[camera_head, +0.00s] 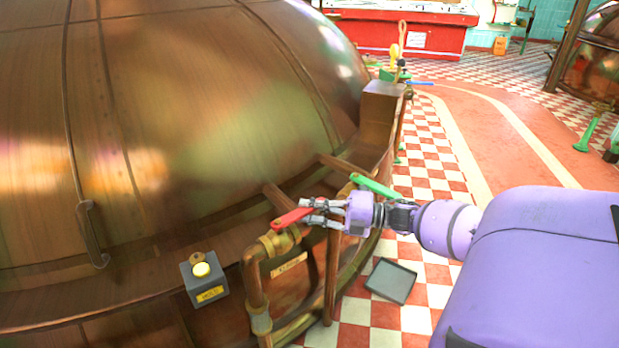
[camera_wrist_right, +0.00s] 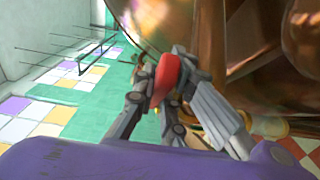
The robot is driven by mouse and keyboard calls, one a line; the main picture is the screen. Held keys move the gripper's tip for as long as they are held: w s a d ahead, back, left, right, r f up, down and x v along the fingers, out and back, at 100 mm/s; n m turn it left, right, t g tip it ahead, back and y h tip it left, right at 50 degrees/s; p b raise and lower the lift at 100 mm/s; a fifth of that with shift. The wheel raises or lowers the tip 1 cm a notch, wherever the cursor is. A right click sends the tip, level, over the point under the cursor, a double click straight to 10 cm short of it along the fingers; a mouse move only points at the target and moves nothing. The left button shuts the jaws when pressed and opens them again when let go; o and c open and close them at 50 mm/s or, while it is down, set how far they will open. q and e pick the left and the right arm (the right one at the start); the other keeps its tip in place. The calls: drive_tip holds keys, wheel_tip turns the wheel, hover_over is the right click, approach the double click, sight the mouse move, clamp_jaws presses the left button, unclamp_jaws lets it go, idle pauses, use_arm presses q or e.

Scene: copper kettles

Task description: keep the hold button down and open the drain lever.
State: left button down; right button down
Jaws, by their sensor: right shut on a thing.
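The hold button (camera_head: 201,269) is a round yellow button on a grey box (camera_head: 205,285) with a yellow label, on the ledge of the copper kettle. Nothing touches it. The red drain lever (camera_head: 290,218) sits on a brass valve (camera_head: 278,241) on the copper pipe. My right gripper (camera_head: 314,212) comes in from the right and is shut on the red lever. In the right wrist view, the lever's red end (camera_wrist_right: 165,78) is between the gripper's fingers (camera_wrist_right: 158,92). My left gripper is in neither view.
The large copper kettle (camera_head: 180,110) fills the left. A green lever (camera_head: 377,187) is just behind my right wrist. A dark square tray (camera_head: 391,280) lies on the checkered floor below. A handle (camera_head: 92,233) is on the kettle at left. Floor (camera_head: 500,130) is open at upper right.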

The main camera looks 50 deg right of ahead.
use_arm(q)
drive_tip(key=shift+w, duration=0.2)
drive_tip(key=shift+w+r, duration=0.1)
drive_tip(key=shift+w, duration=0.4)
use_arm(e)
drive_tip(key=c, duration=1.8)
unclamp_jaws()
